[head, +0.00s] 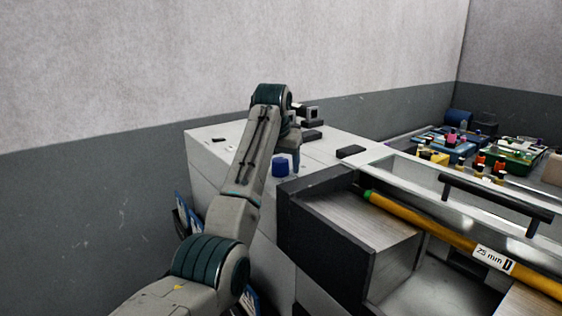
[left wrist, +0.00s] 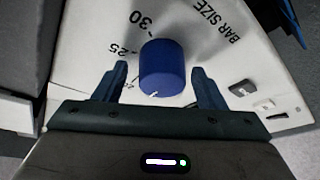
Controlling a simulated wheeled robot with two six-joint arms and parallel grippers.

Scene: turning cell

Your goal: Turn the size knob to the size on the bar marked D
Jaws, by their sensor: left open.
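The size knob (head: 281,166) is a blue cylinder on the pale top of the machine housing. In the left wrist view the knob (left wrist: 165,66) stands beside printed marks 25 and 30 and the words BAR SIZE. A small pale mark shows at its lower edge; I cannot tell which number it points to. My left gripper (left wrist: 159,82) is open, with one finger on each side of the knob; contact is not clear. In the head view my arm partly hides this gripper. The bar marked D (head: 440,235) is yellow with a green end and a label reading 25 mm D. My right gripper is not in view.
A dark-framed opening (head: 325,240) of the machine lies right of the knob. A black handle bar (head: 497,200) runs above the yellow bar. Small dark switches (left wrist: 243,88) sit near the knob. Trays with coloured parts (head: 515,155) stand at the back right.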

